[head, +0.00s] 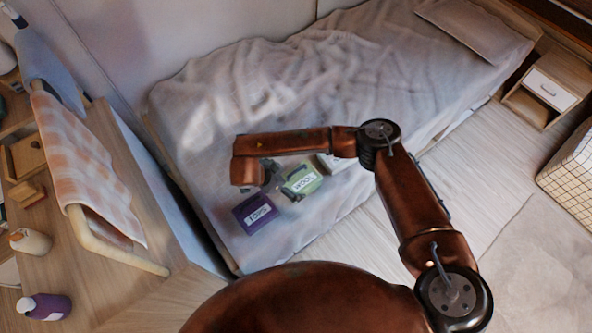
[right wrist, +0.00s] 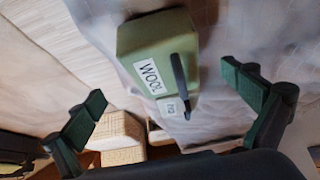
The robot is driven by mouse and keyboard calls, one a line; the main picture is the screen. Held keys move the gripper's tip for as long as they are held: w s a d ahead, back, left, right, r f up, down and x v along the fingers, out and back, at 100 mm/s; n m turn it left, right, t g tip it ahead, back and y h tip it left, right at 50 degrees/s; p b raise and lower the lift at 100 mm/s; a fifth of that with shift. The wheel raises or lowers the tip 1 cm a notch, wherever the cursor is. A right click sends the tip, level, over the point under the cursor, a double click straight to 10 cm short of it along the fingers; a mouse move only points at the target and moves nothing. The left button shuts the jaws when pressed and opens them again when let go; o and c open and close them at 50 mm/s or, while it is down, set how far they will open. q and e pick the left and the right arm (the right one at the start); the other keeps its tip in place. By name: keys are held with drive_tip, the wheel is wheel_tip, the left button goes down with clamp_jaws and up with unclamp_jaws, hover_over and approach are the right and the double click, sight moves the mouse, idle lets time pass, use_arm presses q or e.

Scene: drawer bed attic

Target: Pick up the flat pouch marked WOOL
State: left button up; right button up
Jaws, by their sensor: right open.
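The flat green pouch marked WOOL (head: 304,184) lies on the bed, partly hidden by my right forearm and wrist. In the right wrist view the pouch (right wrist: 150,40) shows ahead of the jaws, with its white label and a dark strap-like bar on its face. My right gripper (right wrist: 165,88) is open, its two fingers spread wide with nothing between the pads. In the head view the right gripper (head: 276,179) is small and dark, just left of the pouch. Whether it touches the pouch is unclear. My left gripper is not in view.
A purple labelled pouch (head: 255,213) lies just left of the green one. A white item (head: 332,163) lies to its right, partly behind my arm. The rumpled bed (head: 190,110) is clear beyond. A wooden desk (head: 90,262) stands at the left, a nightstand (head: 543,90) at the right.

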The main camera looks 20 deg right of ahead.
sight(296, 180)
drive_tip(key=shift+w+d+f, duration=0.2)
drive_tip(key=shift+d+f, duration=0.05)
drive_tip(key=shift+f, duration=0.1)
drive_tip(key=shift+b+x, duration=0.35)
drive_tip(key=shift+x, duration=0.5)
drive_tip(key=shift+w+d+f, duration=0.1)
drive_tip(key=shift+d+f, duration=0.05)
drive_tip(key=shift+f, duration=0.15)
drive_tip(key=b+x, duration=0.1)
drive_tip(key=x, duration=0.2)
drive_tip(key=shift+w+d+f, duration=0.15)
drive_tip(key=shift+d+f, duration=0.05)
drive_tip(key=shift+w+d+f, duration=0.1)
drive_tip(key=shift+d+f, duration=0.15)
drive_tip(key=shift+f, duration=0.05)
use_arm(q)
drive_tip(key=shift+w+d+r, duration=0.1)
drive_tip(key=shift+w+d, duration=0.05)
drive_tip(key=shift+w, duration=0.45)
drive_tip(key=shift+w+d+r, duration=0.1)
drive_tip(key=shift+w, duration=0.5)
use_arm(e)
drive_tip(key=shift+c, duration=0.4)
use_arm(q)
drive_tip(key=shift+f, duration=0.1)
use_arm(e)
drive_tip(key=c, duration=1.2)
drive_tip(key=shift+c, duration=0.2)
